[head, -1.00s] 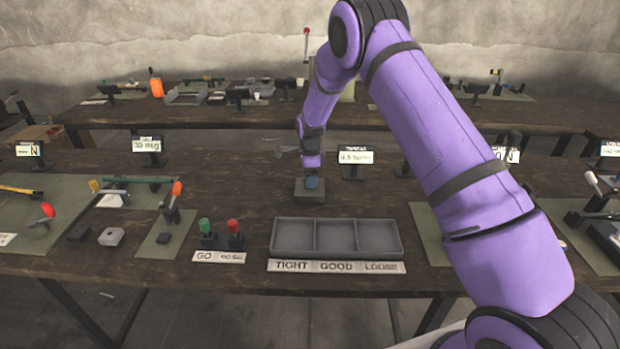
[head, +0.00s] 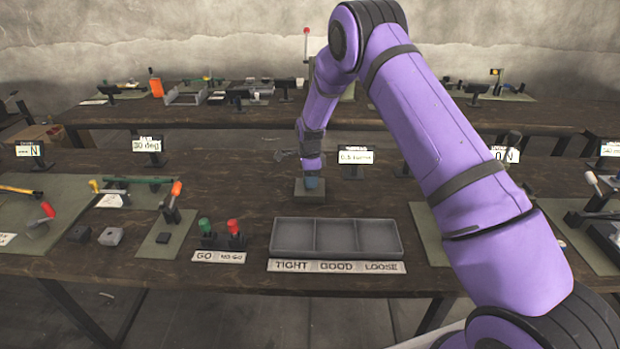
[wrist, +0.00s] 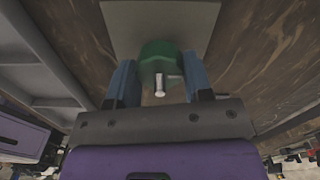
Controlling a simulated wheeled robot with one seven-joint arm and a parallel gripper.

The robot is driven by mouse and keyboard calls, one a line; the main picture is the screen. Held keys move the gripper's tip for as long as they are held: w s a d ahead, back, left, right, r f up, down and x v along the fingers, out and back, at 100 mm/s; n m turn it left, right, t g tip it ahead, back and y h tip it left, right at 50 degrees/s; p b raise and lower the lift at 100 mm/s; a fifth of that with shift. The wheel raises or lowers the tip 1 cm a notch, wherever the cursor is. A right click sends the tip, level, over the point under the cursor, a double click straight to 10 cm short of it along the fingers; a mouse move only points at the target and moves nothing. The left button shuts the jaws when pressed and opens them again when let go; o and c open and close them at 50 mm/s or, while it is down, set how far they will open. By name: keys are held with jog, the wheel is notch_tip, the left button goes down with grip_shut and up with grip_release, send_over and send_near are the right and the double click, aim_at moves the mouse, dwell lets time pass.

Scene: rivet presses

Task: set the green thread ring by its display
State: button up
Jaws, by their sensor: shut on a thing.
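The green thread ring (wrist: 158,62) sits between my gripper's blue fingers in the wrist view, with a bright metal pin (wrist: 160,86) at its middle. My gripper (head: 312,184) is shut on the ring, low over a small grey block (head: 310,196) behind the tray. The block's flat top (wrist: 160,22) fills the top of the wrist view. In the head view my fingers hide the ring. A small display (head: 355,157) stands just right of and behind the block. It shows a short reading that seems to end in "turns", too blurred to read surely.
A grey three-part tray (head: 337,254) labelled TIGHT, GOOD, LOOSE lies empty in front of the block. Green GO and red NO-GO gauges (head: 220,234) stand left of it. Other displays, such as "30 deg" (head: 147,146), line the bench's back.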

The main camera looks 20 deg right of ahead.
jog(key=shift+n, duration=0.3)
jog(key=n, duration=0.3)
jog(key=shift+n, duration=0.4)
jog(key=n, duration=0.4)
jog(key=shift+n, duration=0.3)
jog(key=n, duration=0.4)
jog(key=shift+w, duration=0.1)
jog(key=n, duration=0.9)
jog(key=shift+n, duration=0.3)
jog(key=n, duration=0.9)
jog(key=shift+n, duration=1.9)
